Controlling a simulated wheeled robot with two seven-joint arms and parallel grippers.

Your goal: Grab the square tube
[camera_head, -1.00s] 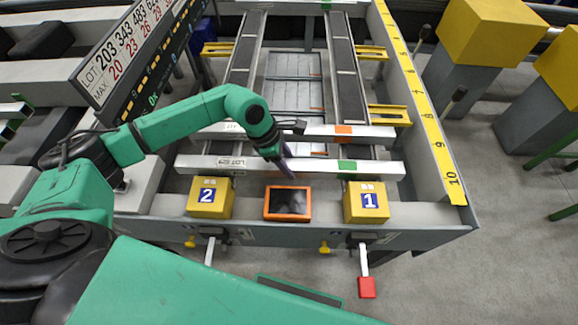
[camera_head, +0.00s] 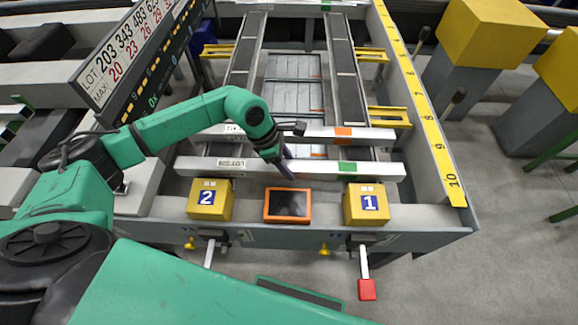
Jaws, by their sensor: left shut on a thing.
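Two pale square tubes lie crosswise on the runout table. The front tube (camera_head: 320,167) has a green mark right of centre and a printed label on its left part. The rear tube (camera_head: 315,132) has an orange mark. My left gripper (camera_head: 287,168) reaches down at the middle of the front tube and is shut on it; its fingertips are small and dark, so the exact contact is hard to see. The front tube still lies at table level. My right gripper is out of view.
Yellow blocks 2 (camera_head: 209,199) and 1 (camera_head: 366,204) stand at the front edge, with an orange-framed screen (camera_head: 287,204) between them. A yellow number scale (camera_head: 432,130) runs along the right side. Dark conveyor strips (camera_head: 343,60) lie behind the tubes.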

